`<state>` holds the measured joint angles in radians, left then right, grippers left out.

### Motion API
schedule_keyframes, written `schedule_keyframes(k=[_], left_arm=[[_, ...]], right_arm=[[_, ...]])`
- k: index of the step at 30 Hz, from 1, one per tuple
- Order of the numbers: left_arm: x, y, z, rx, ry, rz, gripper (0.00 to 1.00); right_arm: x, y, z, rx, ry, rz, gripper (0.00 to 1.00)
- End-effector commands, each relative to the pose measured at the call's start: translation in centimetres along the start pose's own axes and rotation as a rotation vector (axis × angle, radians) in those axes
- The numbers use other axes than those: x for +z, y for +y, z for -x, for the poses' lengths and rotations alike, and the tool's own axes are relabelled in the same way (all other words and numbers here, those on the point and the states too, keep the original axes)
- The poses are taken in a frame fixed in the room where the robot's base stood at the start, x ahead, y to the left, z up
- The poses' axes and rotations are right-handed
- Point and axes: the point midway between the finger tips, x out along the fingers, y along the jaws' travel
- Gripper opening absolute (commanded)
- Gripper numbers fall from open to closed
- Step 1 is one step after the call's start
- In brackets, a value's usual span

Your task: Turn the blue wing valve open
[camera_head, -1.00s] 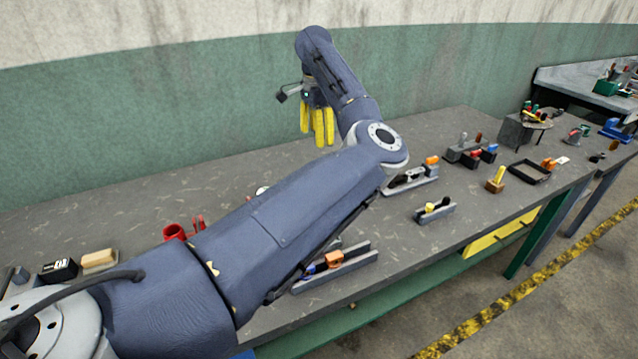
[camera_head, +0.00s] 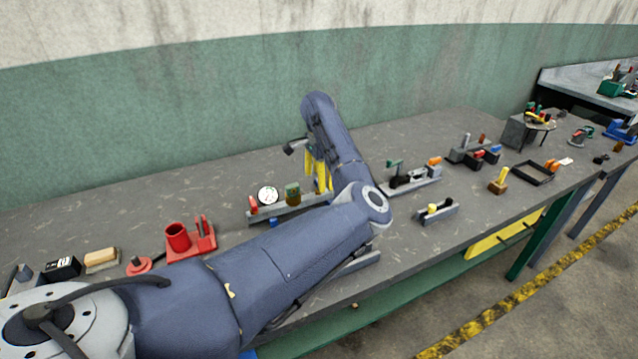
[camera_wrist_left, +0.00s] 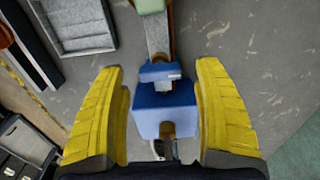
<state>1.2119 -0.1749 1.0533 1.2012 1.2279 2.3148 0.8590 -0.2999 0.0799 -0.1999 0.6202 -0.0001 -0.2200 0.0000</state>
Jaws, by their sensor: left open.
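In the left wrist view the blue wing valve (camera_wrist_left: 165,108) sits on a narrow grey rail, with a blue block and a smaller blue piece above it in the picture. My left gripper (camera_wrist_left: 160,75) is open, with one yellow finger on each side of the blue valve and visible gaps to it. In the head view the left gripper (camera_head: 319,172) is low over the back part of the bench, behind my forearm. The valve is hidden there, or cannot be told apart. The right gripper is not in view.
A rail with a round white gauge (camera_head: 268,195) stands left of the gripper on the bench (camera_head: 140,210). A red cup fixture (camera_head: 178,237) is further left. A rail with a green-topped part (camera_head: 395,165) stands to the right. Bare bench lies toward the wall.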

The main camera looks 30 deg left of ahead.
Motion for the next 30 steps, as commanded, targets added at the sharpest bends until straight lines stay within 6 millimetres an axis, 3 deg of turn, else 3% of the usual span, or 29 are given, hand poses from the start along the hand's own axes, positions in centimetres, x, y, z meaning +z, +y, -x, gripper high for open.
schedule_keyframes(k=[7,18,30], left_arm=[[0.0,0.0,-1.4,0.000,0.000,0.000,0.69],[0.0,0.0,-1.6,0.000,0.001,0.000,0.69],[0.0,0.0,-1.5,0.000,0.001,0.000,0.23]], right_arm=[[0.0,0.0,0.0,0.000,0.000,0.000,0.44],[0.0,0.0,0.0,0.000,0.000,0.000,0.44],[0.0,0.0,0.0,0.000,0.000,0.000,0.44]])
